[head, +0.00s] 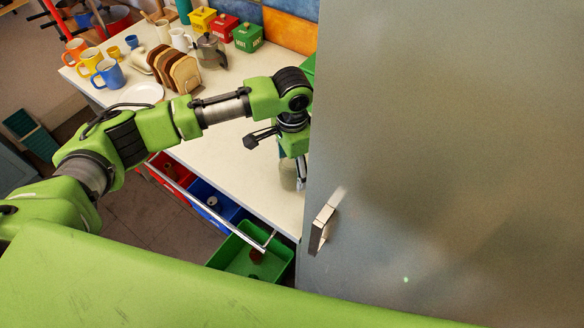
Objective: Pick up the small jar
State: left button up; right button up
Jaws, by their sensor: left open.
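A small pale, glassy jar (288,178) stands on the white counter at its right end, close to the grey cabinet door. My left gripper (295,165) points down at the jar and is open. Its dark and green fingers cover part of the jar, and the door edge cuts off part of the gripper. I cannot tell whether the fingers touch the jar. My right gripper is not in view.
The large grey door (440,130) with a metal handle (323,228) fills the right side. Below the counter (235,155), an open drawer holds red, blue (208,200) and green (245,258) bins. Mugs, a toast rack (184,74), a moka pot (210,50) and tins stand farther back.

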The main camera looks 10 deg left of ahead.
pick_arm(q)
jog(key=c, duration=1.3)
